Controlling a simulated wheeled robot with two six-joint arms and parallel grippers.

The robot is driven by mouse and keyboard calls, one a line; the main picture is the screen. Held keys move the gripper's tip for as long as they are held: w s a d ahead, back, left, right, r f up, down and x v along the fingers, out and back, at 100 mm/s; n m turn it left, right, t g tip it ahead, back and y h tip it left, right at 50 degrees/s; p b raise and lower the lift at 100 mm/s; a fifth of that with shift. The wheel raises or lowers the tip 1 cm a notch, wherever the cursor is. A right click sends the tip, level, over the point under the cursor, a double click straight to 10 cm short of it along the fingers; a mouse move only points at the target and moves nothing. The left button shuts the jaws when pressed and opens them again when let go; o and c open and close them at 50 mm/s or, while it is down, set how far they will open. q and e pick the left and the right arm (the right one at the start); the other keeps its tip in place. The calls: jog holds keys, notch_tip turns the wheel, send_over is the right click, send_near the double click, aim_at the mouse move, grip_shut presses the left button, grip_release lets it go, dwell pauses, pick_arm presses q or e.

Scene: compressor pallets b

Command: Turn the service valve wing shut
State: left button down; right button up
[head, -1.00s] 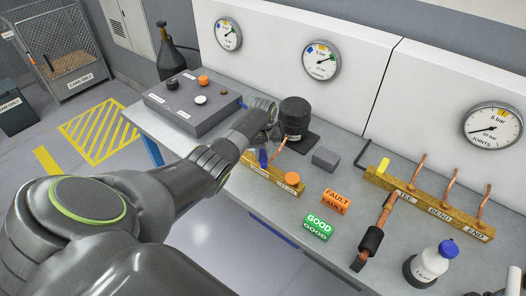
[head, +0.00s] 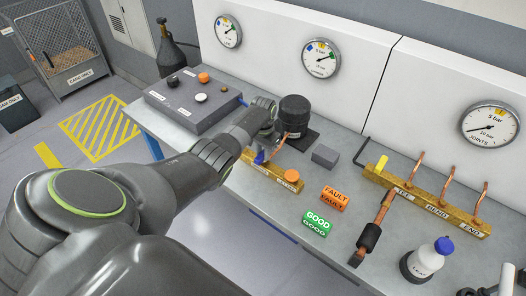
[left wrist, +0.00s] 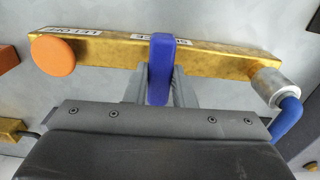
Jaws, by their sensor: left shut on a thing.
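The blue valve wing (left wrist: 161,58) sits on a brass-coloured bar (left wrist: 215,57) in the left wrist view and lies across the bar's length. My left gripper (left wrist: 160,92) is shut on the wing, one finger on each side. In the head view the wing (head: 259,158) shows small below my left gripper (head: 268,142), whose fingers are largely hidden by the wrist. An orange round knob (left wrist: 53,54) is at the bar's other end; it also shows in the head view (head: 292,175). My right gripper is in neither view.
A black compressor (head: 294,111) stands just behind the bar. A grey block (head: 325,156), an orange FAULT block (head: 335,197) and a green GOOD block (head: 317,222) lie to the right. A blue hose (left wrist: 288,118) leaves the bar's silver fitting (left wrist: 275,86).

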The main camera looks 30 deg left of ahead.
aim_at(263, 153)
pick_arm(q)
jog(key=shift+w+r+m, duration=0.1)
jog(key=shift+m, duration=0.2)
jog(key=c, duration=1.2)
grip_release()
jog(key=shift+r, duration=0.5)
notch_tip(263, 153, up, 16)
jog(key=b, duration=0.2)
jog(key=shift+r+b, duration=0.15)
jog(key=shift+b, duration=0.15)
